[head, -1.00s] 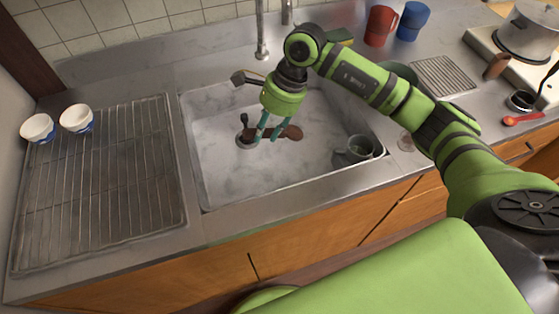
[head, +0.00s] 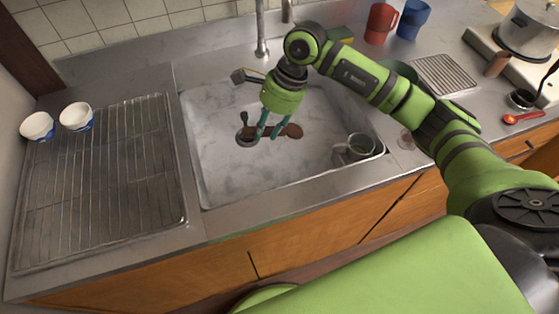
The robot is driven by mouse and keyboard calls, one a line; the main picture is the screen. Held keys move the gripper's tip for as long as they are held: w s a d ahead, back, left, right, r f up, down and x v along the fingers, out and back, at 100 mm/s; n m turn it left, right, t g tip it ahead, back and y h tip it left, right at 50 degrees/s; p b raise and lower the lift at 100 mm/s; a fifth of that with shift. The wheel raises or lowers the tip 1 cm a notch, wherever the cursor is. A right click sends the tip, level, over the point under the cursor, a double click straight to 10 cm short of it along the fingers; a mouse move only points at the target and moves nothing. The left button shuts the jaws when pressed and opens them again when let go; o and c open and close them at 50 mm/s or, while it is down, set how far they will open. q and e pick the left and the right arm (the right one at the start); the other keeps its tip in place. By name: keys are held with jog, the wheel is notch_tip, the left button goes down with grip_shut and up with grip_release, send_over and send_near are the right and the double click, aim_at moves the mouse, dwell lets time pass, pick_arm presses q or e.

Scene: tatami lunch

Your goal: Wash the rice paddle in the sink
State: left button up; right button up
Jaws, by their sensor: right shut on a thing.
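The sink (head: 215,175) is a pale grey basin set in the steel counter. My right gripper (head: 268,135) reaches down into it, near the drain (head: 246,141). Its teal fingers are shut on the rice paddle (head: 292,131), a flat brown piece low over the basin floor. The fingers hide part of the paddle. I cannot tell whether it touches the floor. The faucet (head: 262,35) stands at the back rim, behind the gripper. No running water is visible. My left gripper is not in view.
Red (head: 381,22) and blue (head: 413,20) mugs stand behind my right arm. A pot (head: 528,30) is on the stove at right.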

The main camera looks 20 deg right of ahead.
jog(key=shift+r, duration=0.1)
dwell(0.5)
jog(key=shift+r+p, duration=1.3)
jog(key=shift+r, duration=1.1)
